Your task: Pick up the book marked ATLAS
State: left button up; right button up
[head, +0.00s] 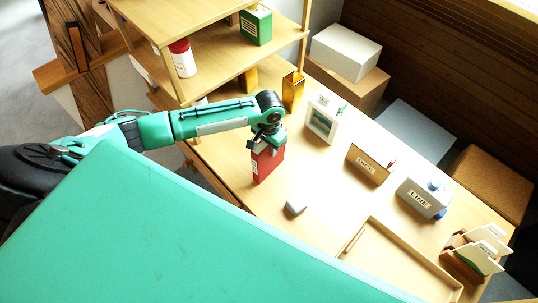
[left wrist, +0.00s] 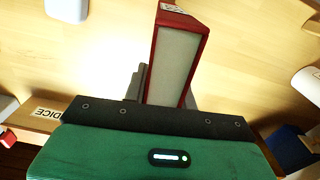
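A red book (head: 267,163) stands upright on the wooden table, below my left gripper (head: 266,141) in the head view. In the left wrist view the red book (left wrist: 205,28) shows its red cover edges, pale page block and a small white label at its far end. I cannot read the label, so I cannot tell whether it says ATLAS. My left gripper (left wrist: 165,92) has a grey finger on each side of the book, very close to it. Whether the fingers press on it is not clear. My right gripper is not in view.
A shelf (head: 215,78) stands close behind my left arm. A white framed box (head: 322,120), a DICE box (head: 368,164), a LINE box (head: 424,196) and a wooden tray (head: 397,262) stand to the right. A small grey object (head: 295,208) lies in front of the book.

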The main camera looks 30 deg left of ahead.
pick_arm(q)
grip_shut()
jog(key=shift+r, duration=0.1)
